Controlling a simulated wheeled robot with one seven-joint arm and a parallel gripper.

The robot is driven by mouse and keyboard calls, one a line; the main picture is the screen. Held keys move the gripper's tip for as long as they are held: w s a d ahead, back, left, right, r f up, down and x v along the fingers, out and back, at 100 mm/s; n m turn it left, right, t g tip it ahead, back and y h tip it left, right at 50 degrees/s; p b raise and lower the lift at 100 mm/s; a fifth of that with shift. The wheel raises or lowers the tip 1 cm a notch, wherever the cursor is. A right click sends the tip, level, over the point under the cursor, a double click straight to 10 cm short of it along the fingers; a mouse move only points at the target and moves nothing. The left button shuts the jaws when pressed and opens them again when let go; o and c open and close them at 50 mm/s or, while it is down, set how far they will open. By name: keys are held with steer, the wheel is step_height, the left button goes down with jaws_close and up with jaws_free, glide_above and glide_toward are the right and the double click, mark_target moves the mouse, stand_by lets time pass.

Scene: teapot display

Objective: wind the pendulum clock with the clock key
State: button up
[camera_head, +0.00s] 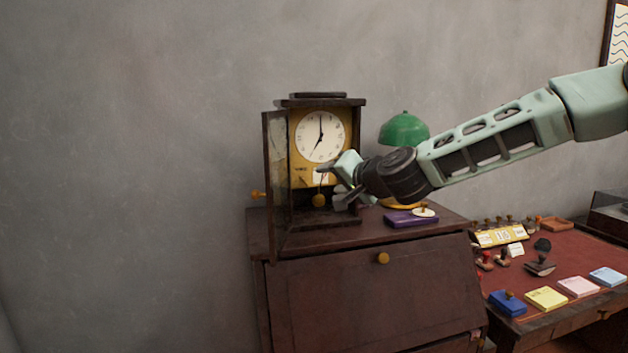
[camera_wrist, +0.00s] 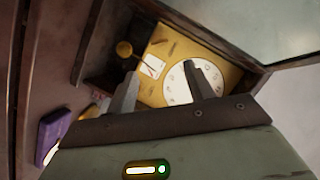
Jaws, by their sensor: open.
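The pendulum clock (camera_head: 320,136) stands on a dark cabinet, its glass door (camera_head: 277,165) swung open at the left. Its white dial and yellow face plate show, with a round brass pendulum bob (camera_head: 319,200) below. In the wrist view the dial (camera_wrist: 177,88) and the bob (camera_wrist: 124,48) appear tilted. My gripper (camera_head: 338,183) is in front of the lower part of the clock. Its two fingers stand apart in the wrist view (camera_wrist: 164,82), with the face plate and dial between and beyond them. I see nothing between them. I cannot make out the clock key in either view.
A purple pad (camera_head: 408,220) with a small pale, knobbed item lies right of the clock. A green-shaded lamp (camera_head: 403,129) stands behind my gripper. A lower red desktop (camera_head: 575,262) at the right holds several stamps and coloured pads. The wall left of the clock is bare.

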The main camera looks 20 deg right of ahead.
mark_target(304, 181)
steer(key=p+x, duration=0.1)
steer(key=x, duration=1)
steer(key=shift+w+p, duration=0.15)
steer(key=shift+p, duration=0.25)
steer(key=c, duration=1)
